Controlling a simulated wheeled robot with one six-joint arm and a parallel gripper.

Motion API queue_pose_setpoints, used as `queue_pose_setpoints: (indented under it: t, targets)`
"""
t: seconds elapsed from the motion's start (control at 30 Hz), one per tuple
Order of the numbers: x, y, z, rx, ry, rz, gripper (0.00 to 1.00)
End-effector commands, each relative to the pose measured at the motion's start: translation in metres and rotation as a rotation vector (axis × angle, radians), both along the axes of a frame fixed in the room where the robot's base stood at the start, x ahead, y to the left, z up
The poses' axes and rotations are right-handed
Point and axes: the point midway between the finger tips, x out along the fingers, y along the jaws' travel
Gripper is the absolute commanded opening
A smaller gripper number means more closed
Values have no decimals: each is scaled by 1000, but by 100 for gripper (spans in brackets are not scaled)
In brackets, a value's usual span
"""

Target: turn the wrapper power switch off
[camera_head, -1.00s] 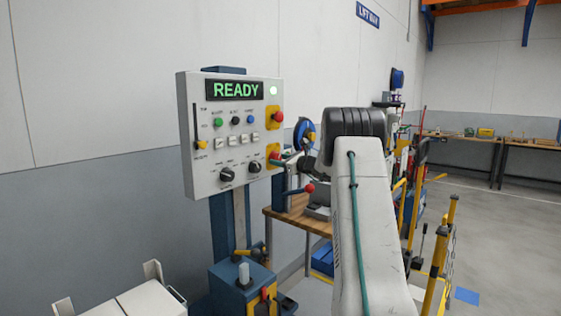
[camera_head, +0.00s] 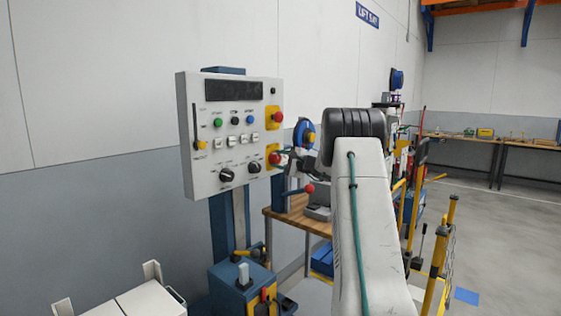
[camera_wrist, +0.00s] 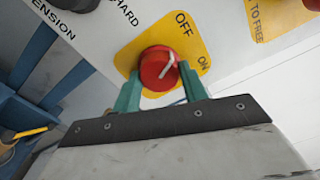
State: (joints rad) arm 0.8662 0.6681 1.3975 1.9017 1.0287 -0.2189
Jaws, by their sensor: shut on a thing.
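The power switch is a red rotary knob (camera_wrist: 157,70) on a yellow plate (camera_wrist: 136,50) marked OFF and ON in the wrist view. Its white pointer line slants up toward the OFF mark. My gripper (camera_wrist: 160,76) has its two green fingers on either side of the knob, shut on it. In the head view the knob (camera_head: 275,158) sits low on the right edge of the grey control panel (camera_head: 205,180), with my gripper (camera_head: 284,158) at it, partly hidden by my arm. The panel's display (camera_head: 234,90) is dark.
Another red knob (camera_head: 277,117) on yellow sits above. The panel also has black dials (camera_head: 227,174), small buttons and a slider (camera_head: 200,145). A wooden bench (camera_head: 300,222) stands behind, and yellow posts (camera_head: 437,265) stand at right. The floor farther right is clear.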

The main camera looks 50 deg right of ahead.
Motion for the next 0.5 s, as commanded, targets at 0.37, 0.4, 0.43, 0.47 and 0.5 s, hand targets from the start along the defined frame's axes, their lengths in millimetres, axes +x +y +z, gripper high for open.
queue_pose_setpoints:
  t: [0.37,0.4,0.43,0.47,0.5]
  targets:
    - [0,0,2,-268,-22,1,20]
    - [0,0,2,-287,-24,1,20]
    - [0,0,2,-301,-25,1,20]
    - [0,0,2,-312,-26,1,20]
    - [0,0,2,-327,-27,1,20]
